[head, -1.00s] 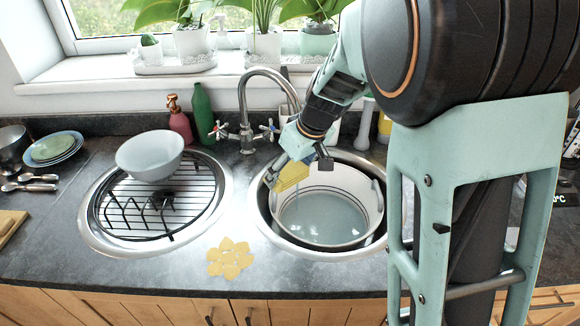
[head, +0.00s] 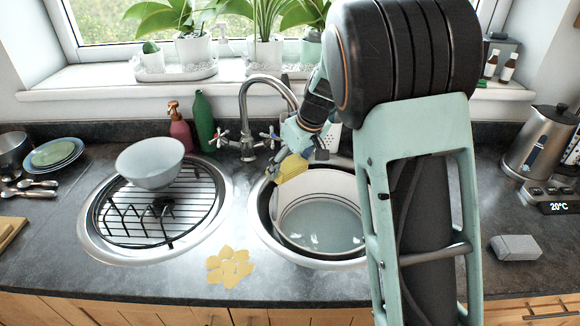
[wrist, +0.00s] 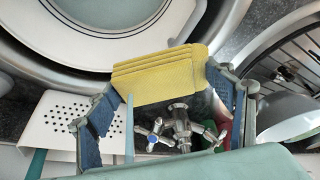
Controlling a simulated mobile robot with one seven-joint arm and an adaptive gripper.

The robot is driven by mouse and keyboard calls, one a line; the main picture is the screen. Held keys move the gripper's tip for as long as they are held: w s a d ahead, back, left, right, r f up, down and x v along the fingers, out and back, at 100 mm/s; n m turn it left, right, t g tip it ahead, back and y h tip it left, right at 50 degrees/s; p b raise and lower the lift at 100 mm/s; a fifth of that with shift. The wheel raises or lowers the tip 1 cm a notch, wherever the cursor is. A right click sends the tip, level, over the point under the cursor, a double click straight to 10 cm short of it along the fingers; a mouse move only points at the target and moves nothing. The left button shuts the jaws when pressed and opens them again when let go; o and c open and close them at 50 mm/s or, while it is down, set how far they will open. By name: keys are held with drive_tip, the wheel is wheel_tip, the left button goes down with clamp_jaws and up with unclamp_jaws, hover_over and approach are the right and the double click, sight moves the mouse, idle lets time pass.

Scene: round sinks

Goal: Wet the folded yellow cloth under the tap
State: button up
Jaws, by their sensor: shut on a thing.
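The folded yellow cloth (head: 291,168) is held over the back left rim of the right sink, beside the white basin. In the wrist view its folded layers (wrist: 158,76) span between the two blue-padded fingers. My gripper (head: 298,157) is shut on it. The curved metal tap (head: 243,110) stands behind and between the sinks; its spout arches right, and its end is hidden by or close to my gripper. The tap's cross handles also show in the wrist view (wrist: 180,125), below the cloth. I see no clear water stream. The white basin (head: 345,185) sits in the right sink (head: 262,222) with water in it.
A grey bowl (head: 150,162) stands on a black rack (head: 135,215) over the left sink. Green (head: 203,120) and red bottles (head: 179,130) stand left of the tap. A yellow flower-shaped mat (head: 230,267) lies in front. A kettle (head: 540,145) and grey block (head: 516,247) are right.

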idle(0.4)
drive_tip(key=s+b, duration=0.2)
drive_tip(key=s, duration=0.6)
drive_tip(key=shift+b, duration=0.3)
idle(1.0)
drive_tip(key=shift+r, duration=0.1)
drive_tip(key=s+r+p, duration=0.2)
drive_tip(key=s+r, duration=0.2)
drive_tip(key=s, duration=0.1)
drive_tip(key=shift+d, duration=0.15)
idle(0.4)
idle(0.4)
